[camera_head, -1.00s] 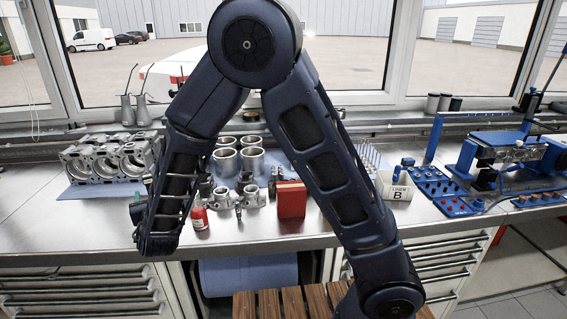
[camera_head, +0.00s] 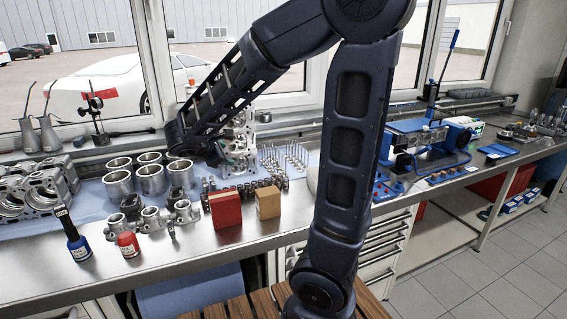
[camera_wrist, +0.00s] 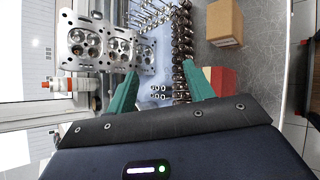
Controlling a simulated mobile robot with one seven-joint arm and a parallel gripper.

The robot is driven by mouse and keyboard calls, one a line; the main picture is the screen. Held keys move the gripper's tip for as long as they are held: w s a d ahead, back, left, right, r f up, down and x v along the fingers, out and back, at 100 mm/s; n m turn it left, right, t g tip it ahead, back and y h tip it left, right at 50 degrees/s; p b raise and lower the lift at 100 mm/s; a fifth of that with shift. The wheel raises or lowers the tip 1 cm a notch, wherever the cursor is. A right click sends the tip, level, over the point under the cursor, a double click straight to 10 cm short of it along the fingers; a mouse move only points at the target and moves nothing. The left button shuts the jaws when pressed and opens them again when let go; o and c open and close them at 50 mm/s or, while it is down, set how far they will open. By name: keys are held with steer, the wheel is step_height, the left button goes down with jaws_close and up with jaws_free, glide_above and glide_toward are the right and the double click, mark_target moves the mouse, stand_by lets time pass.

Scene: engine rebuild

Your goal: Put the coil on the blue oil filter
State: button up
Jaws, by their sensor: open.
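My gripper (camera_wrist: 160,84) is open in the wrist view, with its two green fingers apart and nothing held between them. It hangs above the bench near the metal cylinder head (camera_wrist: 110,46), which also shows in the head view (camera_head: 238,150). In the head view my forearm hides most of the gripper. I cannot make out a coil for certain; small dark parts (camera_head: 131,204) stand behind the silver fittings, but I cannot tell what they are.
A red box (camera_head: 225,209) and a cardboard box (camera_head: 267,203) stand at the bench front. Metal cylinders (camera_head: 150,178), an engine block (camera_head: 40,192) and upright valves (camera_head: 285,158) crowd the bench behind. Blue equipment (camera_head: 420,145) is at right.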

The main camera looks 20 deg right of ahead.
steer(key=s+d+m+g+y, duration=0.2)
steer(key=s+d+m+g, duration=0.2)
steer(key=s+d+m, duration=0.5)
steer(key=s+d+r+m+y, duration=0.2)
steer(key=s+d+m+y, duration=0.2)
steer(key=s+m, duration=0.4)
steer(key=shift+s+r+m+y, duration=0.4)
steer(key=shift+s+y, duration=0.4)
steer(key=shift+s, duration=0.05)
